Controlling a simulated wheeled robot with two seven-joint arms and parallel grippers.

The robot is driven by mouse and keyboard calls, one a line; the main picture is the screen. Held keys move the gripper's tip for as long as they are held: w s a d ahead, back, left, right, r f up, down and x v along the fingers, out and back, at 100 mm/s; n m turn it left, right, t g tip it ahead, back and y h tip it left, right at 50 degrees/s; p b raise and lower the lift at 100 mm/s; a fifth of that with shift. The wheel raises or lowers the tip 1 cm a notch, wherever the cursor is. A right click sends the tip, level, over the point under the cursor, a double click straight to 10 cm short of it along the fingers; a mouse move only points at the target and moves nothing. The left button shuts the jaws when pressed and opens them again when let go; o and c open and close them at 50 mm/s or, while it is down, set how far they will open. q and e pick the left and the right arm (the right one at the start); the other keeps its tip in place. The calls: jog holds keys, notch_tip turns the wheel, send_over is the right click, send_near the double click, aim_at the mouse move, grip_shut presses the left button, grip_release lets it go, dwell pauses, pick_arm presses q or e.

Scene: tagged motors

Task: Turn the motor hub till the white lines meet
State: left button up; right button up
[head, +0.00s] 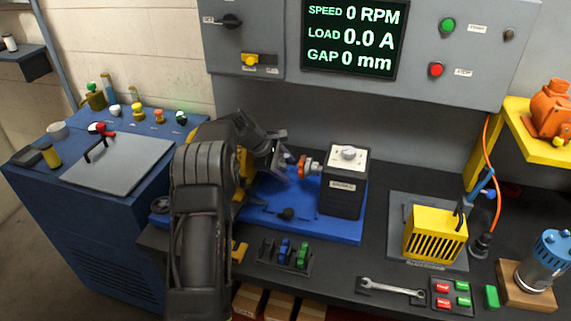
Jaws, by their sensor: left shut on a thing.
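My left arm reaches over the bench, and its gripper (283,163) is shut at the small coupling beside the black block. The motor hub (291,159) shows as a small blue part at the fingertips, partly covered by them. An orange-red coupling part (309,167) sits just right of it, facing the black block with the white top (343,197). Both are over the blue base plate (318,226). The white lines are too small or hidden to make out. My arm covers the left end of the plate. My right gripper is not in view.
The panel screen (354,38) reads 0 RPM, 0.0 A and 0 mm. A small rack (286,256) stands in front of the plate. A yellow slotted box (435,234), a wrench (391,288) and a blue-topped motor (544,262) are at right. A blue cabinet (90,235) stands left.

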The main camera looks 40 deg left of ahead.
pick_arm(q)
jog(key=shift+f, duration=0.1)
dwell(0.3)
jog(key=o, duration=1.4)
jog(key=b+v, duration=0.2)
jog(key=v, duration=0.4)
jog(key=shift+s+a+r, duration=0.1)
jog(key=shift+s+r, duration=0.05)
jog(key=shift+r, duration=0.2)
jog(key=shift+s+a+r, duration=0.1)
jog(key=shift+s+r, duration=0.2)
jog(key=shift+r, duration=0.15)
